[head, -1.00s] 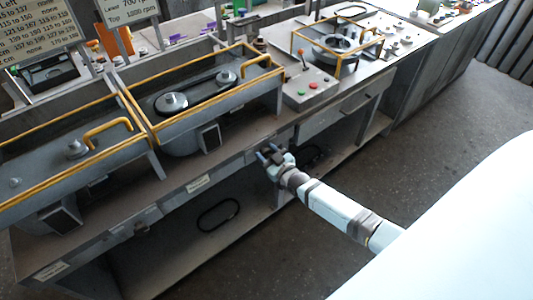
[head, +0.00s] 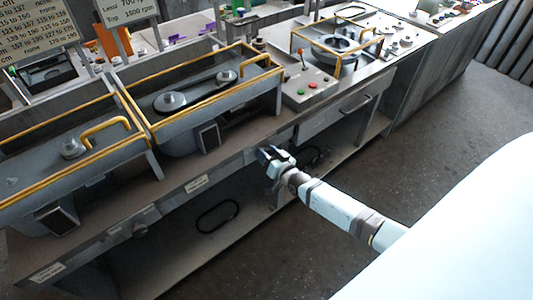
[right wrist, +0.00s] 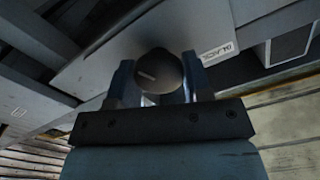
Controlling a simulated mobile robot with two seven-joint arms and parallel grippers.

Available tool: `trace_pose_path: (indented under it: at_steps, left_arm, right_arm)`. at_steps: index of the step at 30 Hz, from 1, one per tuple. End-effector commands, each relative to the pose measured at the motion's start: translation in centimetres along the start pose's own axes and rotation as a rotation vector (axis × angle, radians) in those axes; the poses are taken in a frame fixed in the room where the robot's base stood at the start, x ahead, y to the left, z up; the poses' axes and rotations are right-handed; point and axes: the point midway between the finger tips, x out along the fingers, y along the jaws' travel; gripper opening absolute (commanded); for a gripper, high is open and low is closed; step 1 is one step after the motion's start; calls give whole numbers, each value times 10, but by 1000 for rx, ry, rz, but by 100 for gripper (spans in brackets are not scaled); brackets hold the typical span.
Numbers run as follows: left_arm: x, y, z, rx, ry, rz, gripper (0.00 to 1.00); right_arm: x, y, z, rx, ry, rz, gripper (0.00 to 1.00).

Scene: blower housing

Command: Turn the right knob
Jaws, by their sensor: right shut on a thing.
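The right knob (right wrist: 158,72) is a dark round knob on the front panel of the bench, seen in the right wrist view. My right gripper (right wrist: 155,85) has one finger on each side of it and is shut on it. In the head view my right gripper (head: 268,155) is at the front edge of the bench and hides the knob. A second dark knob (head: 140,230) sits further left on the same front panel. My left gripper is not in view.
Metal housings with yellow rails (head: 205,95) stand on the bench top. A control box (head: 310,88) with coloured buttons is to their right. A drawer handle (head: 356,104) sticks out right of my gripper. The floor (head: 450,150) in front is clear.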

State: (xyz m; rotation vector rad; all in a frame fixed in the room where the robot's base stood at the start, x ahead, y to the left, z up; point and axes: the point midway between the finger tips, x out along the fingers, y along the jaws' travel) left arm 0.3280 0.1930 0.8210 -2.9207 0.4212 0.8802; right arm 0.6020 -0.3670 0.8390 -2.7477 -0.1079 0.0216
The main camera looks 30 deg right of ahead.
Motion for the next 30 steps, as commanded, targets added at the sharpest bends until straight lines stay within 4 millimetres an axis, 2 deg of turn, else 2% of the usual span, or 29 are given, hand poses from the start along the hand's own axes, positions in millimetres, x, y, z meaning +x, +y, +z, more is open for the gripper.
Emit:
trace_pose_path:
  at_steps: [13, 14, 15, 17, 26, 30]
  left_arm:
    - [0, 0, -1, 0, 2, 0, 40]
    - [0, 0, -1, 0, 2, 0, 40]
    - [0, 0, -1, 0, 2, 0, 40]
    - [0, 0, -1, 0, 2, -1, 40]
    - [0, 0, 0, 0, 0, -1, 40]
    - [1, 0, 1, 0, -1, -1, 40]
  right_arm:
    - [0, 0, 0, 10, -1, 0, 22]
    - [0, 0, 0, 10, -1, 0, 50]
    - [0, 0, 0, 10, -1, 0, 59]
    - [0, 0, 0, 10, -1, 0, 71]
    - [-2, 0, 0, 10, -1, 0, 71]
    - [-16, 1, 2, 10, -2, 1, 71]
